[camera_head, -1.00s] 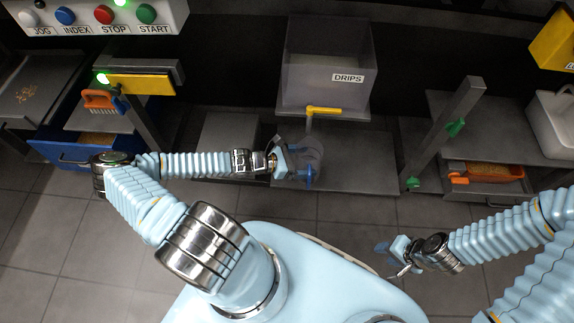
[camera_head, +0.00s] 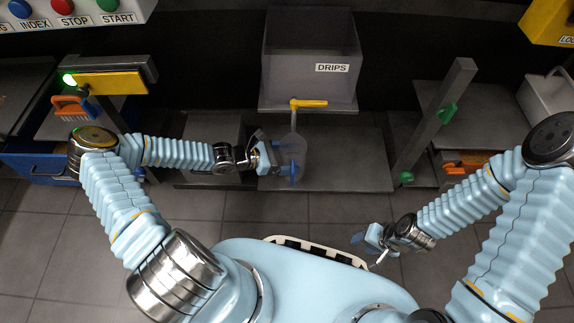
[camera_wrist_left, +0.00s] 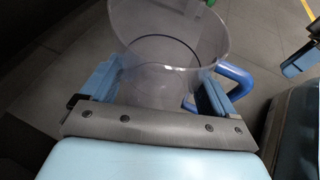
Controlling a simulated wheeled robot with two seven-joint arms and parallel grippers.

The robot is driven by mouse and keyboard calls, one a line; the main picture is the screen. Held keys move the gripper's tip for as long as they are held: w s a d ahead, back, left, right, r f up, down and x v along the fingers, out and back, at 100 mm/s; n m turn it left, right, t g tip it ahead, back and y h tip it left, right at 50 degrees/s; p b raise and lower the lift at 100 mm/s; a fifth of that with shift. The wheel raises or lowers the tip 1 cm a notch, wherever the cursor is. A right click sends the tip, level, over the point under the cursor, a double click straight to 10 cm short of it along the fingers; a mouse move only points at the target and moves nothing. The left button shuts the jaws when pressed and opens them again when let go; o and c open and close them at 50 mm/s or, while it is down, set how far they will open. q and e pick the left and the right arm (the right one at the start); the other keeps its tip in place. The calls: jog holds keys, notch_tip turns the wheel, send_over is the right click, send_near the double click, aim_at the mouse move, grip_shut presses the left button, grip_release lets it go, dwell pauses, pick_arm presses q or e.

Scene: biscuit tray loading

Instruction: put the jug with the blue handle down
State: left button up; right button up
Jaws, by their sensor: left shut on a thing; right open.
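The clear jug (camera_head: 297,150) with the blue handle (camera_head: 290,171) is in my left gripper (camera_head: 277,157), just below the yellow tap and over the grey lower plate (camera_head: 345,160). I cannot tell whether its base touches the plate. In the left wrist view the jug (camera_wrist_left: 170,35) stands between the two blue fingers of the left gripper (camera_wrist_left: 157,92), which are shut on its sides. Its blue handle (camera_wrist_left: 238,78) sticks out to the right, and no contents show inside. My right gripper (camera_head: 370,238) is open and apart from the jug, over the floor.
The grey DRIPS tank (camera_head: 310,65) stands above the plate, its yellow tap (camera_head: 309,103) close over the jug. A post with green knobs (camera_head: 447,113) rises right of the plate. A blue drawer (camera_head: 35,165) and orange brush (camera_head: 72,106) are at left. Right of the jug, the plate is bare.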

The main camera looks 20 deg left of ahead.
pick_arm(q)
jog(key=shift+w+a+f, duration=0.1)
jog(key=shift+w+f, duration=0.35)
jog(key=shift+f, duration=0.15)
jog(key=shift+w+a+f+b, duration=0.15)
jog(key=shift+f+b, duration=0.3)
jog(key=shift+f, duration=0.45)
jog(key=shift+w+d+f+b, duration=0.1)
jog(key=shift+f+b, duration=0.35)
jog(key=shift+f, duration=0.45)
jog(key=shift+f, duration=0.1)
jog(key=o, duration=0.8)
